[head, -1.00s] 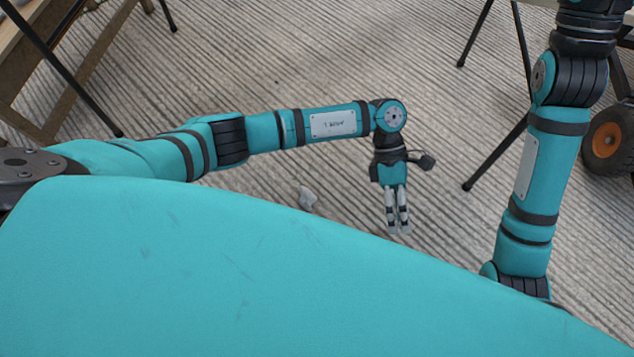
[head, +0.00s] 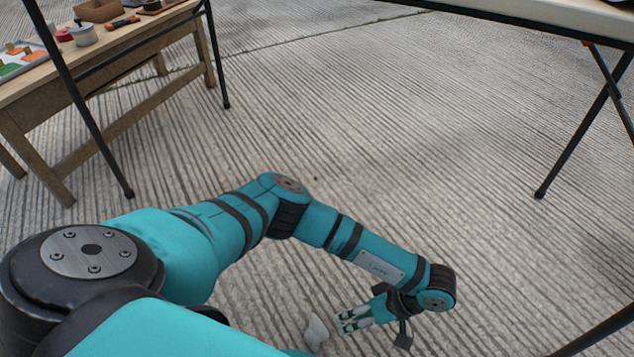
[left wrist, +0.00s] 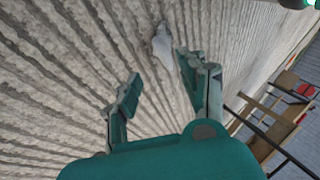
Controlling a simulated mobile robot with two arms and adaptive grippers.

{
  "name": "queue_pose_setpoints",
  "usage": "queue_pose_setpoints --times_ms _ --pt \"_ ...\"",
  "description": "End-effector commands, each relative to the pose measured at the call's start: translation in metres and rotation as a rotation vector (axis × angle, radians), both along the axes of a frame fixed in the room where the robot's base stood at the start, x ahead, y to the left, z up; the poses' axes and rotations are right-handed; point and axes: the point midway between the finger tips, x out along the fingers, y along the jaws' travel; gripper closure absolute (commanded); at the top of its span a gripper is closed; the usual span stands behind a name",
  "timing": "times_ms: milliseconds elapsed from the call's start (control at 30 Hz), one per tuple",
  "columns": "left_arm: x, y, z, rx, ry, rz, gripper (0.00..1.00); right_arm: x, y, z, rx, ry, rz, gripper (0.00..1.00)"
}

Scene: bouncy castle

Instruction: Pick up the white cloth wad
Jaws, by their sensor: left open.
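The white cloth wad (head: 316,332) lies on the ridged floor near the bottom of the head view, just left of my left gripper's fingertips. My left gripper (head: 343,322) points left towards it, open and empty, with a small gap to the wad. In the left wrist view the wad (left wrist: 162,46) lies on the floor beyond the open fingers (left wrist: 158,82), closer to the right finger. My right gripper shows in neither view.
A wooden workbench (head: 110,40) with containers and tools stands at the upper left. Thin black legs (head: 90,110) stand beside it. A table (head: 560,20) with black legs is at the upper right. The floor (head: 400,130) between them is clear.

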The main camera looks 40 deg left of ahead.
Motion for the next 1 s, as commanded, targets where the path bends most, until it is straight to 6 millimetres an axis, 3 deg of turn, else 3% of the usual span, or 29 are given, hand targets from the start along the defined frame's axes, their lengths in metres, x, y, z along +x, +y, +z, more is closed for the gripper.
queue_pose_setpoints --times_ms 33,200,433,733,1000 --pt "-0.005 0.006 -0.016 0.000 0.002 0.001 0.57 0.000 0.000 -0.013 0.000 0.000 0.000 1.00" --pt "-0.014 0.020 -0.036 -0.001 0.001 0.001 0.57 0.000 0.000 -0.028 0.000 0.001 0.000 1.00" --pt "-0.018 0.028 -0.046 -0.001 0.000 0.002 0.57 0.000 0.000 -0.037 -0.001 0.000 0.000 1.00" --pt "-0.032 0.052 -0.077 0.000 0.002 0.002 0.57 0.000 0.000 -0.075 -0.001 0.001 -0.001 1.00" --pt "-0.034 0.057 -0.078 -0.001 0.000 0.002 0.57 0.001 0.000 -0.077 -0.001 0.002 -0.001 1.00"
